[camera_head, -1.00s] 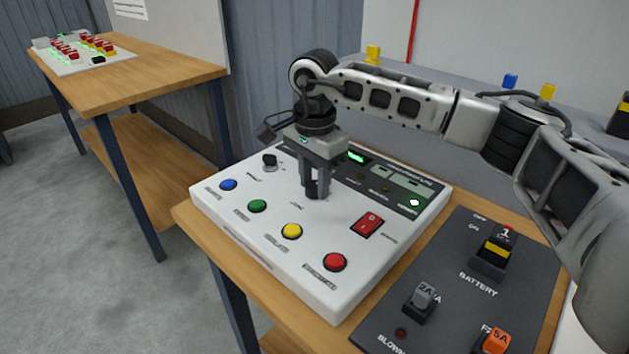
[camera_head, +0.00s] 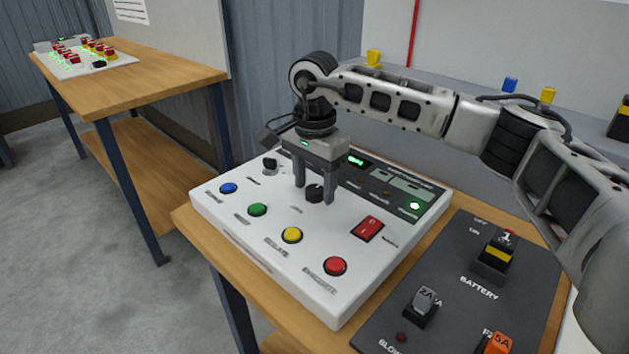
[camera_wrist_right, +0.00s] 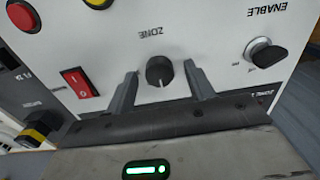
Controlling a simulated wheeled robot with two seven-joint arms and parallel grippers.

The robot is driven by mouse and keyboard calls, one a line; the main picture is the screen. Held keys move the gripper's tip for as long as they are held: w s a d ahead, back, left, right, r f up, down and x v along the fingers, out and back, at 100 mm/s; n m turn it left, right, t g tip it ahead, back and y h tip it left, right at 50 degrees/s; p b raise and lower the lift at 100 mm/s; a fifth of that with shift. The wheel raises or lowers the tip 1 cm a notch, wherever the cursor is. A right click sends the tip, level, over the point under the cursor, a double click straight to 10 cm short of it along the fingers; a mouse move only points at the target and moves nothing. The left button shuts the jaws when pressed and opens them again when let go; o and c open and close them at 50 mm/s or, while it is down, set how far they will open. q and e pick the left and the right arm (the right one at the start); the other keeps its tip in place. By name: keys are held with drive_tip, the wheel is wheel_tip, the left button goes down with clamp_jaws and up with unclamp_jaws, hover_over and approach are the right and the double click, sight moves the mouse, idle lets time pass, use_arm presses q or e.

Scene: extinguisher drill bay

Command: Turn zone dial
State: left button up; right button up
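The zone dial (camera_head: 314,193) is a small black knob on the white control panel (camera_head: 230,205). It also shows in the right wrist view (camera_wrist_right: 160,72), next to the label ZONE, with a pale pointer mark on its edge. My right gripper (camera_head: 314,190) is over the panel with its fingers apart, one on each side of the dial. In the right wrist view my right gripper (camera_wrist_right: 160,85) shows clear gaps between both fingers and the dial. My left gripper is not in view.
The panel carries blue, green, yellow and red (camera_head: 335,266) buttons, a red rocker switch (camera_head: 367,228) and an enable key knob (camera_head: 270,165). A dark battery board (camera_head: 450,300) lies to the right. Another table (camera_head: 150,85) stands at the far left.

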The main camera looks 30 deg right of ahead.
sight(315, 188)
wheel_tip(315, 188, up, 16)
idle(0.6)
idle(0.4)
